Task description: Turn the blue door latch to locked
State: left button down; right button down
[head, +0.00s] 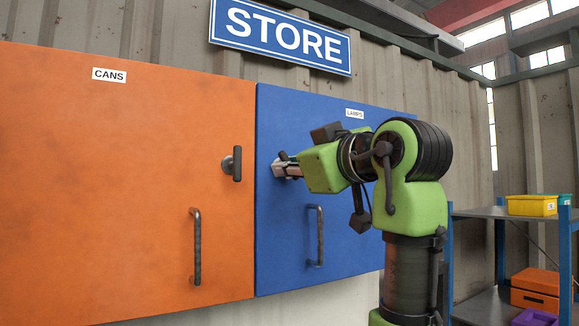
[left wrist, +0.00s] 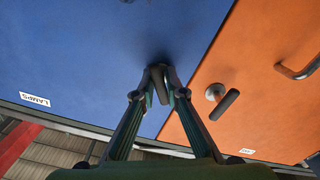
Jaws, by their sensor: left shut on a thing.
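The blue door (head: 300,120), labelled LAMPS, is closed beside an orange door. Its small dark latch (left wrist: 160,86) sits between the fingertips in the left wrist view. My left gripper (head: 284,168) is at the blue door's left edge, shut on the latch handle; it also shows in the left wrist view (left wrist: 162,80). The fingers cover much of the latch in the head view, so its exact angle is hard to tell there. My right gripper is not in view.
The orange door (head: 110,180), labelled CANS, has its own dark latch (head: 236,163), upright, close left of my gripper. Bar handles stand on the orange door (head: 196,247) and blue door (head: 317,237). A shelf (head: 490,212) with bins is at right.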

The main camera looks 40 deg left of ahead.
pick_arm(q)
jog(key=c, duration=2.1)
grip_release()
jog(key=shift+a, duration=0.1)
jog(key=shift+c, duration=0.2)
jog(key=v, duration=1.2)
